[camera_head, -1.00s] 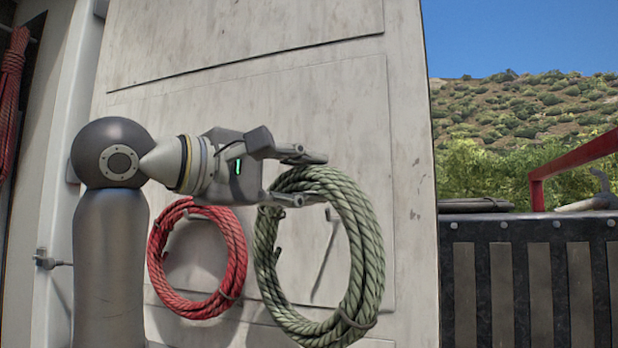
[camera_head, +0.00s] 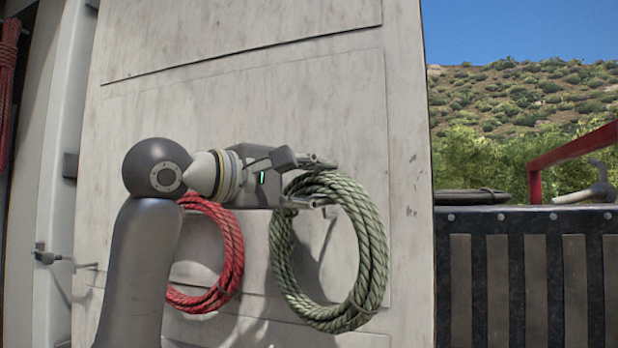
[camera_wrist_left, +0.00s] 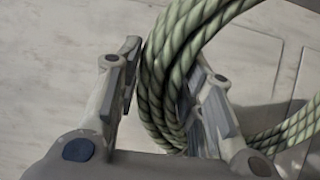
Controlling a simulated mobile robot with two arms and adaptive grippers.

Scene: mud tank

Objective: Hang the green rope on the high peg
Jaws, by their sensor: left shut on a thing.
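The green rope (camera_head: 372,240) is a coiled loop in front of the pale wall, right of centre in the head view. My left gripper (camera_head: 325,182) is shut on the top left of the coil, which hangs upright below it. In the left wrist view the green rope (camera_wrist_left: 165,75) lies between the two fingers of the left gripper (camera_wrist_left: 155,95). The high peg cannot be made out. My right gripper is not in view.
A red rope coil (camera_head: 231,255) hangs on the pale wall (camera_head: 250,80), left of the green rope and partly behind my left arm. Another red rope (camera_head: 8,85) hangs at the far left. A dark slatted panel (camera_head: 520,270) and red rail (camera_head: 570,150) stand at right.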

